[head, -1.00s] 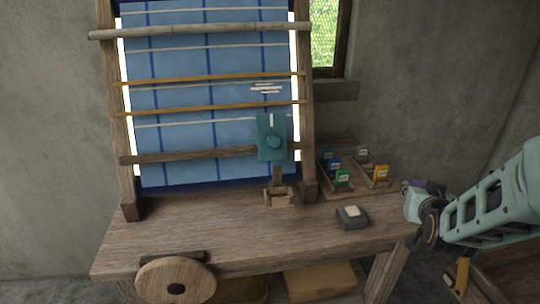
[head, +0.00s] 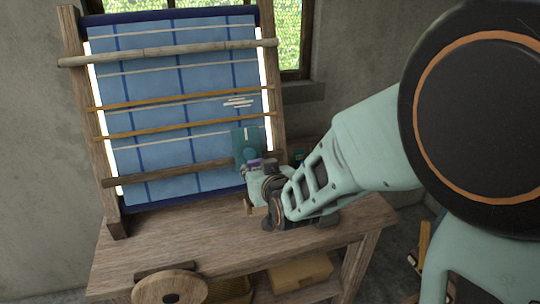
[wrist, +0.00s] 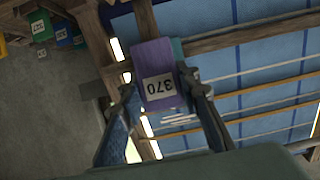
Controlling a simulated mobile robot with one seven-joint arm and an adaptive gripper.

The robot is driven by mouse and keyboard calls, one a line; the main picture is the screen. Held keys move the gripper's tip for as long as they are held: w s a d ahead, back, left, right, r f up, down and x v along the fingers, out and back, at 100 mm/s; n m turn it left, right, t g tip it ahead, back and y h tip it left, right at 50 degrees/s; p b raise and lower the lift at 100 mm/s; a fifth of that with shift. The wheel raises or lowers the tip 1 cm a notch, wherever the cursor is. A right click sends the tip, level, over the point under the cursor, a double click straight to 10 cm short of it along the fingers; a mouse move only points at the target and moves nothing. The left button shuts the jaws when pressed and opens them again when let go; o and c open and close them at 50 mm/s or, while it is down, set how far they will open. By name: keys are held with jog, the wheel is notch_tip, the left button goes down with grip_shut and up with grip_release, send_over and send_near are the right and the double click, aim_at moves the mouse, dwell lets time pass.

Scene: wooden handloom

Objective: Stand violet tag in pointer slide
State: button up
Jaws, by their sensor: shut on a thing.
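The violet tag (wrist: 155,55) has a white label reading 370, upside down in the wrist view. My gripper (wrist: 160,92) is shut on it, one finger at each side. In the head view the violet tag (head: 254,162) shows as a small patch at the end of my gripper (head: 256,168). It is in front of the lower part of a teal plate with a round knob (head: 238,137) on the loom, probably the pointer slide. A teal edge (wrist: 178,50) shows right behind the tag in the wrist view. I cannot tell whether they touch.
The loom (head: 160,95) with blue cloth stands on a wooden bench (head: 170,240). Other coloured tags, such as a green one (wrist: 41,27), sit at the upper left of the wrist view. A wooden wheel (head: 170,288) sits at the front.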

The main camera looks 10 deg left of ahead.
jog(key=shift+f+b, duration=1.1)
jog(key=shift+f, duration=1.15)
jog(key=shift+f+b, duration=1.65)
jog(key=shift+b, duration=0.4)
jog(key=o, duration=0.9)
jog(key=shift+o, duration=0.2)
jog(key=v, duration=0.7)
jog(key=shift+s+d, duration=0.2)
jog(key=shift+r, duration=0.1)
